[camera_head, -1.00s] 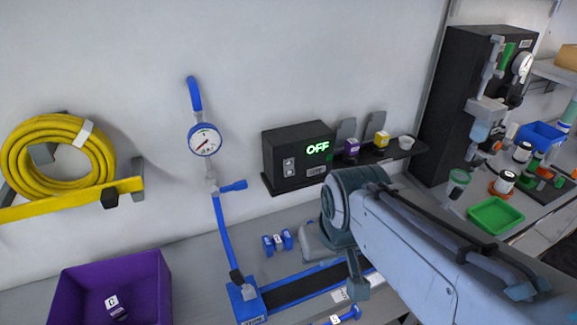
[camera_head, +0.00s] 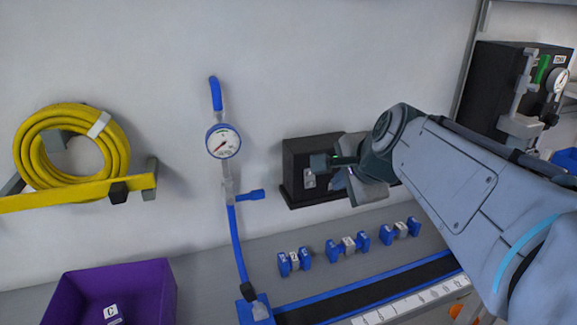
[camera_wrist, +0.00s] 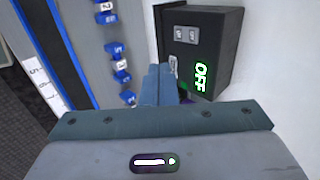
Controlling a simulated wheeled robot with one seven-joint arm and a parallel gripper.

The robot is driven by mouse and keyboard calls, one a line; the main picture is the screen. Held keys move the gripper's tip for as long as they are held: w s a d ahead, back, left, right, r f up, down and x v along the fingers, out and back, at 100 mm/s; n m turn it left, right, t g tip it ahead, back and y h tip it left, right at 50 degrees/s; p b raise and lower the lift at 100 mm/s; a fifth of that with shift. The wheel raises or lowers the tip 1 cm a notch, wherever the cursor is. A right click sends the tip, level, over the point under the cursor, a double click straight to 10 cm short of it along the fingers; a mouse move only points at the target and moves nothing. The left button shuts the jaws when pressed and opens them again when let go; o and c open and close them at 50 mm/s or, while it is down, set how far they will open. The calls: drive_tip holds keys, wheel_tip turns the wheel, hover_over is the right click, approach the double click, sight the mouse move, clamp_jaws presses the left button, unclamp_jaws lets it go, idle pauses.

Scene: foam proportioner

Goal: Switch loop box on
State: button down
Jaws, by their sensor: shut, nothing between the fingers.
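The loop box (camera_head: 302,150) is a black box against the wall in the head view, partly hidden behind my gripper and arm. In the wrist view the loop box (camera_wrist: 222,20) fills the upper right, with a lit green OFF display (camera_wrist: 201,75) and two small pale rocker switches (camera_wrist: 186,34) on its front. My gripper (camera_head: 318,162) is in front of the box, near the switch area in the head view. In the wrist view my gripper's fingers (camera_wrist: 158,75) are together and empty, pointing toward the box. I cannot tell if they touch it.
A blue pipe with a gauge (camera_head: 222,142) stands left of the box. Several blue blocks (camera_head: 347,245) lie on the bench below it. A yellow hose coil (camera_head: 70,150) hangs at the left, above a purple bin (camera_head: 80,290).

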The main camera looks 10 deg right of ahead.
sight(310, 178)
drive_tip(key=shift+f, duration=0.1)
drive_tip(key=shift+w+a+r+p+x, duration=0.15)
drive_tip(key=shift+w+r+x, duration=0.2)
drive_tip(key=shift+x, duration=1.8)
drive_tip(key=shift+w+a+r+p+x, duration=0.15)
drive_tip(key=shift+w+r+x, duration=0.15)
drive_tip(key=shift+x, duration=1.85)
drive_tip(key=shift+w+r+p+x, duration=0.15)
drive_tip(key=shift+w+r+x, duration=0.2)
drive_tip(key=shift+x, duration=1.8)
